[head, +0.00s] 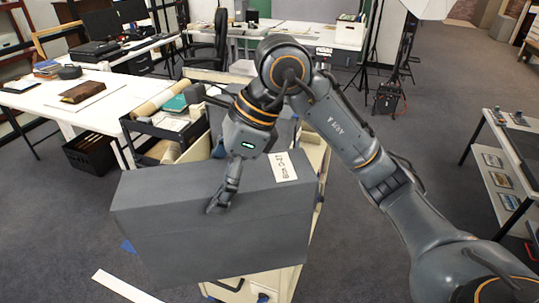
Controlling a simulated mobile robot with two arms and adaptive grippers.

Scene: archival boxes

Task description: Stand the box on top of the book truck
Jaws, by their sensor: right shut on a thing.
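A large dark grey archival box (150,225) with a white label (285,166) on its top fills the lower middle of the head view. My right gripper (218,203) is shut on the box, with its fingers at the near upper edge. The cream book truck (316,155) shows behind, to the right of and below the box. The box hides most of the truck's top, and I cannot tell whether it touches it. My left gripper is not in view.
A white table (110,112) with a brown book (82,92) stands at the left. A dark cart (165,130) with rolls and papers is behind the box. A shelved table (515,150) stands at the right. Grey floor is open between the truck and that table.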

